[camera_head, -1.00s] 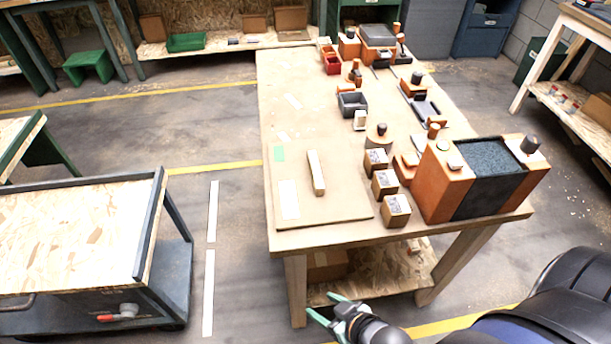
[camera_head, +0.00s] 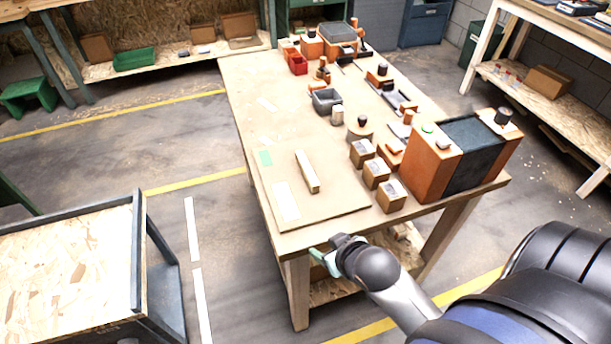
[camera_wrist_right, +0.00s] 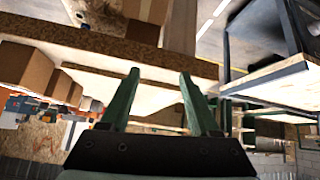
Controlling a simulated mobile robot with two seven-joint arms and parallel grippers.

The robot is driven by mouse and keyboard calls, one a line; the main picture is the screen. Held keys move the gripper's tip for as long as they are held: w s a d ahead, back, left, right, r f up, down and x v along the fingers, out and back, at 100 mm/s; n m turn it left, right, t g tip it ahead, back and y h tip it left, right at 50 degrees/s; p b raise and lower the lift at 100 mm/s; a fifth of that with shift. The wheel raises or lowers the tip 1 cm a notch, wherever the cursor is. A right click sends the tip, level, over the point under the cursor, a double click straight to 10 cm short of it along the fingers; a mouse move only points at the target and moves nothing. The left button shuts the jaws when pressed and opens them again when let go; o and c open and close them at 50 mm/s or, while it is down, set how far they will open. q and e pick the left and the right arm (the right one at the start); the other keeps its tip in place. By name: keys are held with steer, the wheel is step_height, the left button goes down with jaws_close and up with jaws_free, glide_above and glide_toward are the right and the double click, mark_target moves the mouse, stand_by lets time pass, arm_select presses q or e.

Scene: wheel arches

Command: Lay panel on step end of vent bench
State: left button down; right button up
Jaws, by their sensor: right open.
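A thin flat tan board (camera_head: 325,215), which may be the panel, lies on the near end of the wooden bench (camera_head: 235,85). A pale wooden strip (camera_head: 307,172) lies on the board. I cannot tell for sure which end is the step end. My right gripper (camera_head: 322,258) is just off the bench's near edge, by the front leg, and seems apart from it. In the right wrist view, the gripper's two green fingers (camera_wrist_right: 160,78) are spread with nothing between them. The bench edge (camera_wrist_right: 110,45) crosses beyond them. My left gripper is not in view.
An orange box with a dark top (camera_head: 434,165) and several small cardboard boxes (camera_head: 376,173) stand along the bench's right side. A grey bin (camera_head: 326,101) is further back. A cart (camera_head: 70,265) stands at left, with open floor between it and the bench.

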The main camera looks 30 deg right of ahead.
mark_target(307, 168)
steer(key=w+d+r+t, duration=0.1)
steer(key=w+d, duration=0.1)
steer(key=w, duration=0.1)
steer(key=w+d+r+m+t+h, duration=0.1)
steer(key=w+d+r+t, duration=0.1)
steer(key=w, duration=0.1)
steer(key=w+d+r+m+t+h, duration=0.1)
steer(key=w+r+t, duration=0.1)
steer(key=w, duration=0.1)
steer(key=shift+w+d+r, duration=0.15)
steer(key=shift+d, duration=0.25)
steer(key=shift+w+d, duration=0.1)
steer(key=shift+w, duration=0.3)
steer(key=x, duration=1.1)
steer(key=shift+w+b, duration=0.35)
jaws_close()
